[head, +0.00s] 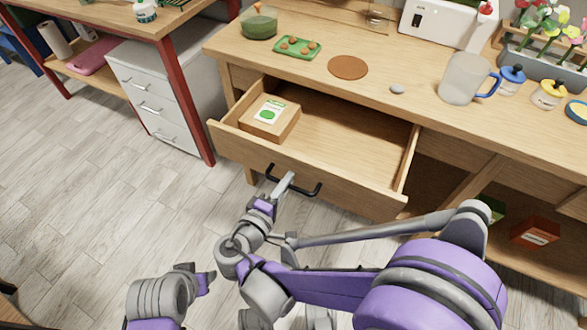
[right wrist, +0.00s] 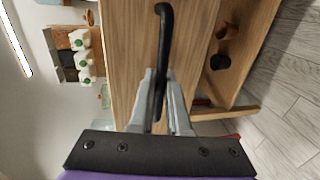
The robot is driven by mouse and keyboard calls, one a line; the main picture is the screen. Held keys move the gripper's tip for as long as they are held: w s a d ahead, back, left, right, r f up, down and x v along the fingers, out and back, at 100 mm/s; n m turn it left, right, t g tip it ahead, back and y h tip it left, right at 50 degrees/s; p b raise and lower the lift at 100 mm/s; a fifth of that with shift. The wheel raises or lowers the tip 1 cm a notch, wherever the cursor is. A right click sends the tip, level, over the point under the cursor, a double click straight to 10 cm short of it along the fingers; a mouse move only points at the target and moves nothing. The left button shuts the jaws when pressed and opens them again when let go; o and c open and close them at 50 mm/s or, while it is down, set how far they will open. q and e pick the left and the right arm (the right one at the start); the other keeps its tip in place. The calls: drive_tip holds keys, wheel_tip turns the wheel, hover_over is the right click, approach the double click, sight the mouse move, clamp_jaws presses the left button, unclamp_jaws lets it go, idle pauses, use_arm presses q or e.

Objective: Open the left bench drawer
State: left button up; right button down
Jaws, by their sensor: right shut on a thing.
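The left bench drawer (head: 310,178) is pulled well out of the wooden bench, and its inside shows. A cardboard box (head: 270,119) with a white and green label sits in its left part. My right gripper (head: 288,183) is shut on the black drawer handle (head: 307,191) near its middle. In the right wrist view the handle (right wrist: 164,30) runs between the two fingers of that gripper (right wrist: 159,78). My left gripper (head: 208,278) is low at the left, empty-looking and away from the drawer; its jaw opening is unclear.
The bench top (head: 400,110) holds a green bowl (head: 258,22), a green tray (head: 298,47), a cork disc (head: 348,67), a grey stone (head: 397,88) and a mug (head: 463,78). A white drawer cabinet (head: 150,95) stands at the left. The floor before it is clear.

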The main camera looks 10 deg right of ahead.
drive_tip(key=shift+v, duration=0.75)
drive_tip(key=shift+f, duration=0.15)
drive_tip(key=c, duration=1.2)
unclamp_jaws()
